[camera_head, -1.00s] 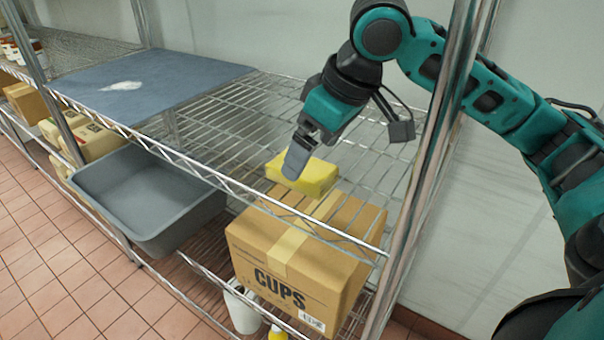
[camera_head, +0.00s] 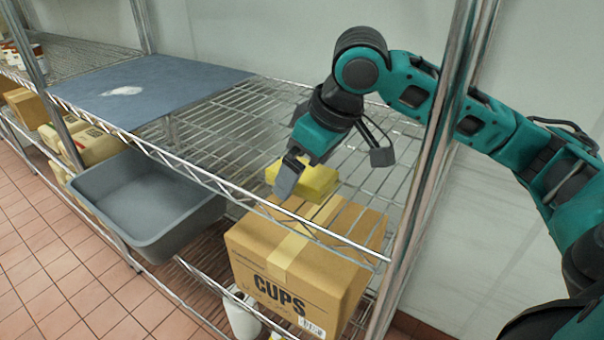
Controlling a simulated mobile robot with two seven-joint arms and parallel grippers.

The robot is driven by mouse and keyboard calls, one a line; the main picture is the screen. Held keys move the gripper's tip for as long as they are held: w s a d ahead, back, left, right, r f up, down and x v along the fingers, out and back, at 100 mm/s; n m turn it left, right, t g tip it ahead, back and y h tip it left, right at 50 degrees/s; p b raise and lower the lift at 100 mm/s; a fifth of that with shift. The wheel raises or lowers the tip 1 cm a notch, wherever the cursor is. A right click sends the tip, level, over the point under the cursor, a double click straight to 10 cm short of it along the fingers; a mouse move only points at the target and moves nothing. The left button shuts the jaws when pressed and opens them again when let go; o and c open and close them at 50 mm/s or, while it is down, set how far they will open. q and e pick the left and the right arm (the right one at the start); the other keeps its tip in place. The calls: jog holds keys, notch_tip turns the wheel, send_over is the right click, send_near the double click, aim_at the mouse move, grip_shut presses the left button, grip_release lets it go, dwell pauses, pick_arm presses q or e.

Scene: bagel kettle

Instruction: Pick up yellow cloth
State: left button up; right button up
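The yellow cloth (camera_head: 316,181) is a folded, block-like piece on the wire shelf (camera_head: 225,135), above the cardboard box below. My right gripper (camera_head: 287,176) comes in from the right and is over the cloth's left part, its fingers pointing down. The near finger hides part of the cloth, and the far finger is not clearly visible. I cannot tell whether the fingers are apart or touch the cloth. My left gripper is not in view.
A metal post (camera_head: 432,160) stands in front of my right arm. A box marked CUPS (camera_head: 300,265) and a grey bin (camera_head: 150,205) are on the lower level. A blue-grey mat (camera_head: 165,85) with a white patch lies further left on the shelf.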

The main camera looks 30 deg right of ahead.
jog(key=shift+f, duration=0.1)
dwell(0.3)
jog(key=c, duration=1)
